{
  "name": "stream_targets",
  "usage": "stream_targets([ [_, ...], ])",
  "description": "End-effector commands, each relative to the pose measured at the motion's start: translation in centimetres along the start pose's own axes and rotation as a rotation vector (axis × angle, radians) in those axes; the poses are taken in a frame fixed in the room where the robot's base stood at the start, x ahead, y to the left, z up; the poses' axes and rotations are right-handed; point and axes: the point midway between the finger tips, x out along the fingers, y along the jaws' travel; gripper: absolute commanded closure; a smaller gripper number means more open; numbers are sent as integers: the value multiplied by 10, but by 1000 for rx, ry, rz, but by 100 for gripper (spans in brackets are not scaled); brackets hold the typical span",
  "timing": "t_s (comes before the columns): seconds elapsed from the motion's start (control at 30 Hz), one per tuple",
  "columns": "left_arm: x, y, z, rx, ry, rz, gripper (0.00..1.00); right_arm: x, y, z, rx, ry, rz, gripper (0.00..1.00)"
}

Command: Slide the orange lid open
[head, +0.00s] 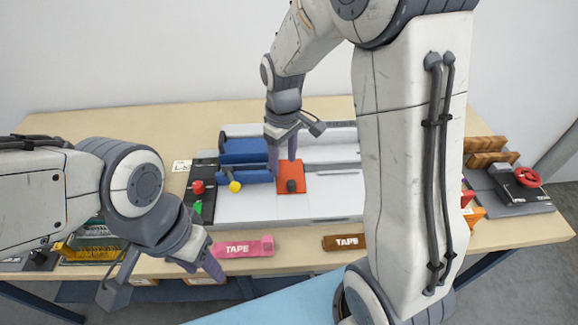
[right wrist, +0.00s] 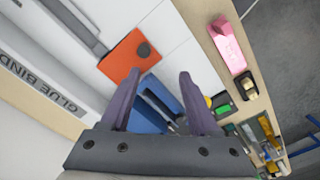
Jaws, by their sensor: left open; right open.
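The orange lid (head: 299,175) is a flat square plate with a dark round knob (head: 291,186), lying in the white bed of the glue binder (head: 245,207). The orange lid also shows in the right wrist view (right wrist: 120,60), beside a blue part (right wrist: 148,118). My right gripper (head: 283,157) is open and empty, over the back of the lid in the head view. In the right wrist view its fingers (right wrist: 158,80) are apart, and the knob is beyond them. My left gripper (head: 165,280) is open and empty at the table's front edge.
A blue block (head: 245,152) and a yellow knob (head: 235,186) are left of the lid. Red and green buttons (head: 197,187) sit further left. Pink (head: 240,247) and brown (head: 345,242) tape boxes lie in front. My right arm hides part of the machine's right side.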

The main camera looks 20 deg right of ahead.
Motion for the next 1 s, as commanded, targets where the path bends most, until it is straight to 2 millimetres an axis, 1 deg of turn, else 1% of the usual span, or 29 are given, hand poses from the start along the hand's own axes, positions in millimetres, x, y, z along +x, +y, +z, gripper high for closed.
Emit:
stream_targets([
  [0.03,-4,0,0,0,0,0,50,2,16,0,11,-6,0,38],
  [0.1,-6,0,0,0,0,0,50,7,28,-1,13,-9,2,38],
  [0.2,-6,0,0,0,0,0,50,17,34,-1,13,-11,2,38],
  [0.33,-8,1,0,0,0,0,50,36,33,0,12,-14,1,38],
  [0.6,-13,1,-1,0,0,0,50,86,33,1,13,-13,1,38],
  [0.7,-15,1,-1,0,0,0,50,100,33,1,14,-12,1,38],
  [0.83,-16,1,-1,0,0,0,50,110,33,1,14,-10,3,38],
  [1.0,-16,1,-1,0,0,0,50,114,33,0,14,-8,4,38],
])
